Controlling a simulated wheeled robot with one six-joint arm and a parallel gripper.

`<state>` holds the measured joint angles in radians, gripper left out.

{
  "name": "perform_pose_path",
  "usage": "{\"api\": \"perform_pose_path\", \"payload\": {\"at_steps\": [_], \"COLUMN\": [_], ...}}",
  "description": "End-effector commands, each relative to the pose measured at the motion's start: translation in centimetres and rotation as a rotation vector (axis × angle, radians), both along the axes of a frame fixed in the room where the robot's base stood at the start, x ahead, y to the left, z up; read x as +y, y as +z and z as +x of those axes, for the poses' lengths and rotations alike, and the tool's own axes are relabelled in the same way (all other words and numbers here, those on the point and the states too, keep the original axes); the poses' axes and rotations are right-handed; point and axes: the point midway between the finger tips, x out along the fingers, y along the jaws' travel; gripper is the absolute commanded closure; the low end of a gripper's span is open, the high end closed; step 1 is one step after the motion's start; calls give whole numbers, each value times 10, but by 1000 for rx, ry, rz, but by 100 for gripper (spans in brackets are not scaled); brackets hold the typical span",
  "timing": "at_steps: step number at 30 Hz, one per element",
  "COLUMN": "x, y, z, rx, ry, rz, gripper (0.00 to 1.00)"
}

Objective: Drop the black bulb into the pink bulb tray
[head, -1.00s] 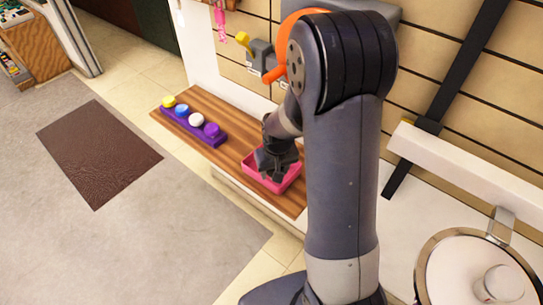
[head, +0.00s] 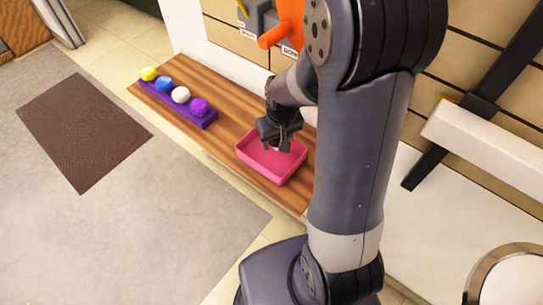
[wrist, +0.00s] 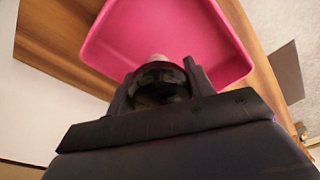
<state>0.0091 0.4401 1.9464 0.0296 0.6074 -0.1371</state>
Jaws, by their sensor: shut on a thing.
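My gripper (wrist: 158,88) is shut on the black bulb (wrist: 160,80), which sits between its two fingers. The bulb's pale tip points out over the pink bulb tray (wrist: 235,62). In the head view my gripper (head: 280,140) hangs over the back part of the tray (head: 271,179), and the bulb is mostly hidden by the fingers. The tray's visible inside is empty. I cannot tell exactly how high the bulb is above the tray floor.
The tray stands on a wooden shelf (head: 222,147). A purple holder (head: 209,121) with yellow, blue, white and purple bulbs stands to its left. A brown mat (head: 82,130) lies on the grey floor. A slatted wall is behind.

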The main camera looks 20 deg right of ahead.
Motion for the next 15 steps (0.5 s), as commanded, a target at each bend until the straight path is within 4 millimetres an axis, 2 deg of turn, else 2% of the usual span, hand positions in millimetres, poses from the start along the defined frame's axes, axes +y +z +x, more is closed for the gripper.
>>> {"api": "perform_pose_path", "payload": {"at_steps": [2, 9, 10, 15], "x": [0, 0, 0, 0], "y": [-6, -5, -5, -5], "z": [0, 0, 0, 0], "rx": [0, -1, -1, -1], "ry": [0, 0, 0, 0], "rz": [0, 0, 0, 0], "gripper": [72, 72, 49, 35]}}
